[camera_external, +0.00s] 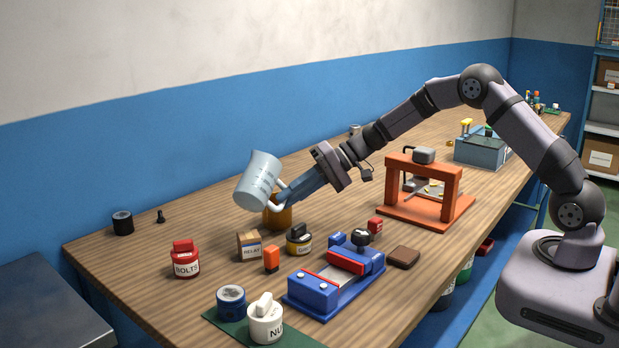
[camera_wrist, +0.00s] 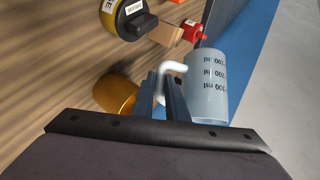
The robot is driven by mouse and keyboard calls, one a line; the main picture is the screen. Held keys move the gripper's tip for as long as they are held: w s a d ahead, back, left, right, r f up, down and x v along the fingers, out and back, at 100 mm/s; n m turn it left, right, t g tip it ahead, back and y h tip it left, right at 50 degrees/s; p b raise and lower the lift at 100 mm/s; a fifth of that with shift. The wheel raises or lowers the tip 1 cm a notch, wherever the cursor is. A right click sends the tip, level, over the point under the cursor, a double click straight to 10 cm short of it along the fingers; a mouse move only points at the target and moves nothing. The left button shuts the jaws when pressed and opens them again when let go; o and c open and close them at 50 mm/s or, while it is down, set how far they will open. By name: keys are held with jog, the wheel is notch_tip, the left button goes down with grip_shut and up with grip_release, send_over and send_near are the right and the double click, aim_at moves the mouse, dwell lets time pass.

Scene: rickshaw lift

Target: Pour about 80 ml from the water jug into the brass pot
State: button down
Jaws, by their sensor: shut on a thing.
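The pale blue-grey water jug (camera_external: 257,180) is held in the air, tilted, above the bench's left half. Its printed ml marks show in the wrist view, where the jug (camera_wrist: 208,92) is right of the fingers. My gripper (camera_external: 283,203) is shut on the jug's white handle; the wrist view shows the fingers (camera_wrist: 163,92) around it. The brass pot (camera_external: 280,218) stands on the bench, partly hidden behind the jug's handle and my fingers. In the wrist view the pot (camera_wrist: 113,95) is left of the fingers. No water stream is visible, and the water level cannot be seen.
A relay box (camera_external: 249,245), a dark jar with a yellow band (camera_external: 299,240) and a red bolts jar (camera_external: 185,260) stand near the pot. A blue vise (camera_external: 335,278) and an orange press frame (camera_external: 425,190) are to the right. The bench's back left is fairly clear.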

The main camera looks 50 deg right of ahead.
aim_at(266, 190)
jog(key=shift+d+r+n+h, duration=0.25)
jog(key=shift+r+n+h, duration=0.05)
jog(key=shift+r+h, duration=0.2)
jog(key=shift+d+h, duration=0.1)
jog(key=shift+h, duration=0.2)
dwell(1.5)
jog(key=r+n+h+p, duration=0.1)
jog(key=h+p, duration=0.1)
jog(key=p, duration=0.1)
jog(key=n+t+h+p, duration=0.1)
jog(key=h+p, duration=0.1)
jog(key=p, duration=0.1)
jog(key=a+r+n+h+p, duration=0.1)
jog(key=h+p, duration=0.1)
jog(key=p, duration=0.1)
jog(key=shift+r+t, duration=0.3)
jog(key=p, duration=0.4)
jog(key=shift+a+r+h, duration=0.1)
jog(key=shift+r+h, duration=0.1)
jog(key=shift+h, duration=0.1)
jog(key=p, duration=0.7)
jog(key=shift+a+r+n+t+h, duration=0.2)
jog(key=shift+r+n+t+h, duration=0.1)
jog(key=shift+n, duration=0.1)
